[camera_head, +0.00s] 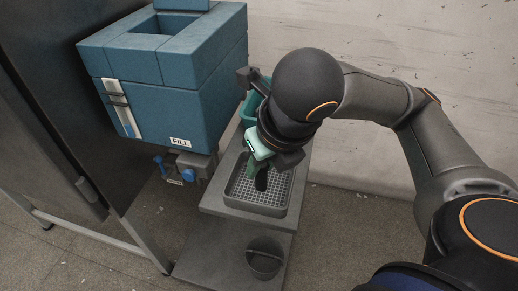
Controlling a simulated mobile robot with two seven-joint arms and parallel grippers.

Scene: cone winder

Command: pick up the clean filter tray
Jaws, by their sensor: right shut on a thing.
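The clean filter tray, a grey rectangular tray (256,209) with a pale mesh floor, lies on a grey stand in the middle of the view. My right gripper (262,179) reaches down over its far part, with a dark finger in front of the mesh. It is shut on the tray, though the wrist hides the tray's far rim and the exact place of contact. The tray looks level and at the stand's surface; I cannot tell whether it is lifted. My left gripper is out of view.
A blue machine marked FILL (165,110) stands at the left, close to my wrist. A teal bin (250,106) is behind the wrist. A dark bucket (264,262) sits on the lower shelf (215,262). A pale wall (420,50) closes the back.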

